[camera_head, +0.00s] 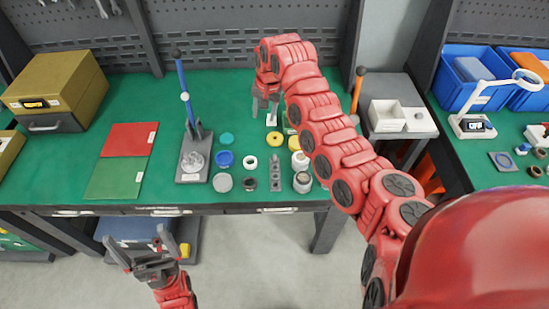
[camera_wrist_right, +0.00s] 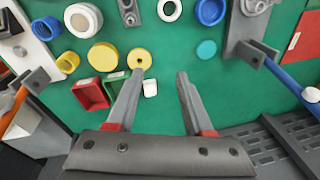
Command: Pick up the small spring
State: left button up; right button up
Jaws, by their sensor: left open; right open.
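I cannot make out a small spring for certain in either view. My right gripper (camera_head: 264,112) is open and empty above the back middle of the mat, pointing down. In the right wrist view its fingers (camera_wrist_right: 161,73) are spread, with bare mat between the tips. A yellow ring with a small hole (camera_wrist_right: 139,59) lies near the left fingertip in that view, and a small white block (camera_wrist_right: 150,88) lies beside that finger. My left gripper (camera_head: 135,240) is open and empty in front of the bench.
A press with a blue lever (camera_head: 185,90) stands left of the parts. Blue ring (camera_head: 225,159), teal disc (camera_head: 226,139) and white ring (camera_head: 250,162) lie close together. Small red bin (camera_wrist_right: 90,95) is near my right gripper. Red mat (camera_head: 130,140) lies left.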

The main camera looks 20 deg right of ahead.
jog(key=s+d+r+g, duration=0.2)
jog(key=s, duration=0.2)
jog(key=b, duration=0.2)
send_over(275, 155)
jog(key=shift+h, duration=0.4)
jog(key=f, duration=1)
jog(key=shift+w+a+f, duration=0.15)
jog(key=shift+w, duration=0.1)
jog(key=shift+f+p, duration=0.5)
jog(key=shift+f, duration=0.55)
jog(key=shift+f+p, duration=0.2)
jog(key=shift+p, duration=0.1)
jog(key=f, duration=0.1)
jog(key=f+p, duration=0.2)
jog(key=shift+s+f, duration=0.2)
jog(key=shift+s, duration=0.05)
jog(key=shift+f, duration=0.75)
